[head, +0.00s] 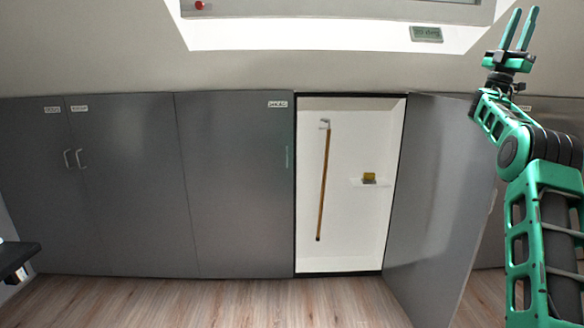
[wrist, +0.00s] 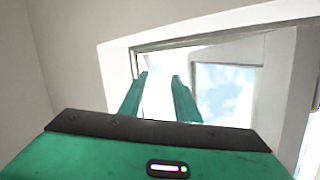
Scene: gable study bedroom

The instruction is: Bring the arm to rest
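My gripper (head: 519,30) is at the upper right of the head view, raised and pointing up beside the skylight frame. Its two green fingers are apart with nothing between them. In the wrist view the gripper (wrist: 159,95) also shows open and empty, with the skylight (wrist: 225,85) behind it. My green and black arm is bent upward along the right side of the head view, in front of part of the cupboard front.
A grey cupboard door (head: 440,190) stands open at right. A dark edge (head: 14,256) juts in at left. The wooden floor (head: 200,302) is clear.

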